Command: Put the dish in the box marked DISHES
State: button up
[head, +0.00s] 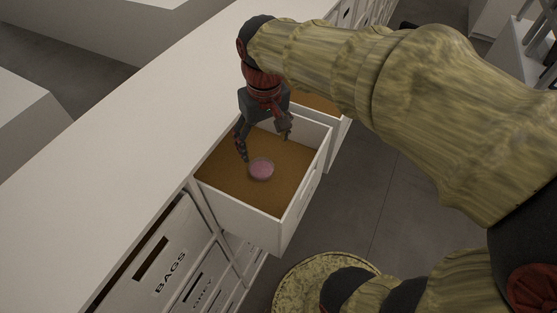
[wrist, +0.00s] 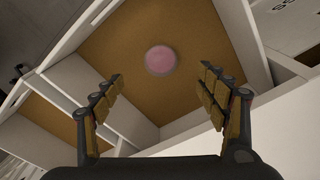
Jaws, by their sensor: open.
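A small round pink dish (head: 261,169) lies on the brown floor of an open white drawer (head: 243,213). In the wrist view the dish (wrist: 161,60) shows beyond my fingertips, roughly midway between them. My gripper (head: 264,147) is open and empty, over the drawer and above the dish, apart from it. In the wrist view its two fingers (wrist: 161,82) are spread wide. No box marked DISHES can be read in either view.
The drawer is set in a long white cabinet with a bare top (head: 120,145). A closed front marked BAGS (head: 170,272) is at lower left, with another labelled front beside it. A second brown-floored compartment (head: 315,103) is open behind the drawer.

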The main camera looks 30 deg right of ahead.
jog(key=s+r+t, duration=0.2)
jog(key=s+t, duration=0.2)
jog(key=s, duration=0.8)
jog(key=shift+d+t, duration=0.25)
jog(key=shift+t, duration=0.05)
